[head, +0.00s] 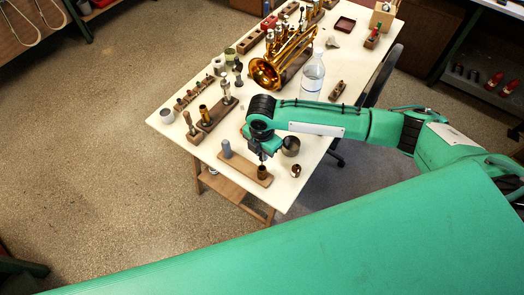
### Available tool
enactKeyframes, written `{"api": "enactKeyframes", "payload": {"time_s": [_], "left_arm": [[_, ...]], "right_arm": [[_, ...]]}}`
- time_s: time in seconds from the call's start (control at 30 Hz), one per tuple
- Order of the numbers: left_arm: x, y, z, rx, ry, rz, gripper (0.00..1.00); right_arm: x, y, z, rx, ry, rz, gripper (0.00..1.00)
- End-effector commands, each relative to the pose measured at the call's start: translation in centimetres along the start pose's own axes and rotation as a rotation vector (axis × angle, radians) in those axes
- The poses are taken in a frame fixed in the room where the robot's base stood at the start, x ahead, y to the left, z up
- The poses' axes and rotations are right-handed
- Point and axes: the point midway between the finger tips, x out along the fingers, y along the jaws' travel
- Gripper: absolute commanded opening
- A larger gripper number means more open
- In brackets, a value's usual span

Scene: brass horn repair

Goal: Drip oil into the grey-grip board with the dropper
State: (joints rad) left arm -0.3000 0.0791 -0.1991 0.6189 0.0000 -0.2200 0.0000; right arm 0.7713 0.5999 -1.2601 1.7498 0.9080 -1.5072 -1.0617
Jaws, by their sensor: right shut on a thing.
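The grey-grip board (241,166) is a small wooden board near the front edge of the table, with an upright grey grip (226,149) at its left end and a dark brass cylinder (262,172) at its right end. My right gripper (262,154) points down just above the cylinder end. It is shut on the dropper, which is mostly hidden by the gripper; only a thin dark part shows below, close to the cylinder's top. I cannot tell whether they touch. My left gripper is not in view.
The pale table (305,180) also holds a brass horn (268,72), a clear bottle (312,78), another board with a brass cylinder (216,116), a dark round cup (291,146) and a small copper cup (296,170).

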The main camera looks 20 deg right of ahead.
Motion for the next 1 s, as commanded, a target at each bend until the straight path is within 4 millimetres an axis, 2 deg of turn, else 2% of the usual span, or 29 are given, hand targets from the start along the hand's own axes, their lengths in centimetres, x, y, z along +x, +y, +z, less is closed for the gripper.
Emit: {"api": "enactKeyframes", "payload": {"time_s": [1.0], "left_arm": [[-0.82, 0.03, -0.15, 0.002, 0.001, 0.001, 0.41]], "right_arm": [[-0.02, 0.06, -0.03, 0.000, 0.000, 0.000, 0.00]]}}
